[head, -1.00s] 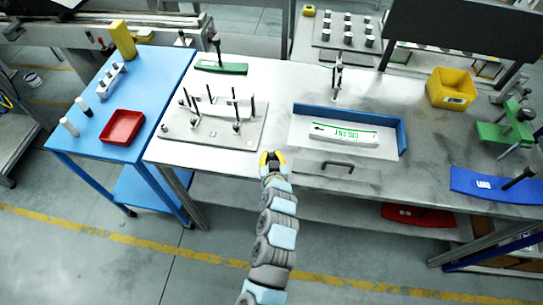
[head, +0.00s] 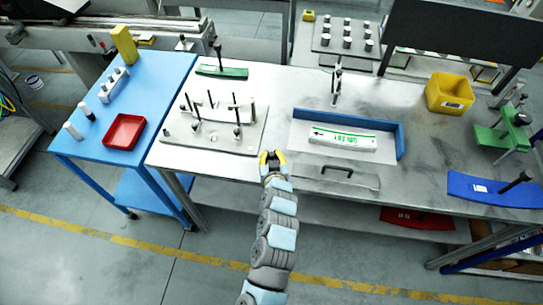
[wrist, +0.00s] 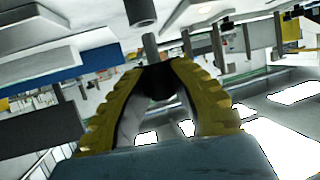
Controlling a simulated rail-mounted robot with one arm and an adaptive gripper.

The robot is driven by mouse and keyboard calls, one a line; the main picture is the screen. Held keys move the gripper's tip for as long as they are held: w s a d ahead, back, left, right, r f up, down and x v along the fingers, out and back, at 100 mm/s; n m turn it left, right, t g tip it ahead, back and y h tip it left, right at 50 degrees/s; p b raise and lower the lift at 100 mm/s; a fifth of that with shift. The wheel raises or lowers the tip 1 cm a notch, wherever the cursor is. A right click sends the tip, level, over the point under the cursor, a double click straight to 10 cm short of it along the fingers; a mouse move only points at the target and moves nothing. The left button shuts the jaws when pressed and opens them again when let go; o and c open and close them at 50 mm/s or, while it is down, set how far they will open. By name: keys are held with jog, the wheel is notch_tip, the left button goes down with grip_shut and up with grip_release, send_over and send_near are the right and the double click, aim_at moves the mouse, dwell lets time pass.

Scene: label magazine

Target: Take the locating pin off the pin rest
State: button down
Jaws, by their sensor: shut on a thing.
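My gripper (head: 272,158) is at the front edge of the grey bench, between the pinned plate and the blue-walled tray. In the wrist view its yellow ribbed fingers (wrist: 160,72) close together at the tips. A short grey shaft (wrist: 151,46), seemingly the locating pin, sticks out from between the tips. A dark cylinder (wrist: 141,12) shows just past it; I cannot tell whether the two join. In the head view the fingers hide the held piece. I cannot single out the pin rest or tell whether the pin touches it.
A metal plate (head: 190,140) with several upright pins is left of my gripper. A blue-walled tray (head: 400,140) with a white label block (head: 343,140) is to its right. A handled panel (head: 335,180) lies in front. A blue side table (head: 165,85) holds a red tray (head: 124,131).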

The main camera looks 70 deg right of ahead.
jog(key=shift+r+p, duration=0.7)
jog(key=shift+r, duration=0.65)
